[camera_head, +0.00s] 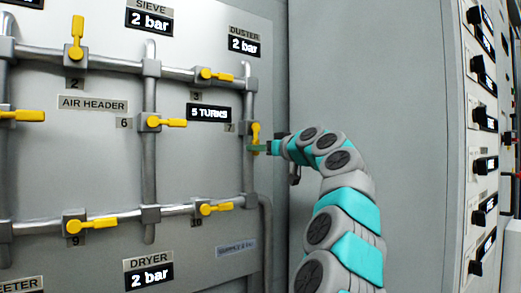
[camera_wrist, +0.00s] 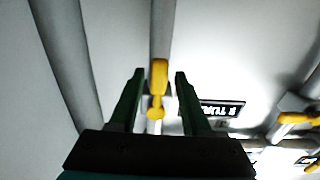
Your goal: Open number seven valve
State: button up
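The number seven valve has a yellow handle (camera_head: 255,132) on the right vertical pipe, beside the "7" tag (camera_head: 229,127). The handle looks upright, in line with its pipe. My gripper (camera_head: 264,148) is at this valve, reaching in from the right. In the wrist view the yellow handle (camera_wrist: 158,78) shows between the two dark green fingers of my gripper (camera_wrist: 159,76). The fingers are apart, with a visible gap on each side of the handle. The head view does not clearly show whether a finger touches it.
Other yellow valve handles sit on the grey pipes, such as number three (camera_head: 216,74) above and number ten (camera_head: 216,208) below. A "5 TURNS" display (camera_head: 209,113) is left of valve seven. A grey cabinet with several switches (camera_head: 484,118) stands at the right.

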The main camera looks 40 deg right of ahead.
jog(key=shift+o, duration=0.6)
jog(key=shift+s, duration=0.15)
jog(key=s+b, duration=0.1)
jog(key=s, duration=0.6)
jog(key=shift+s+a, duration=0.25)
jog(key=shift+a, duration=0.15)
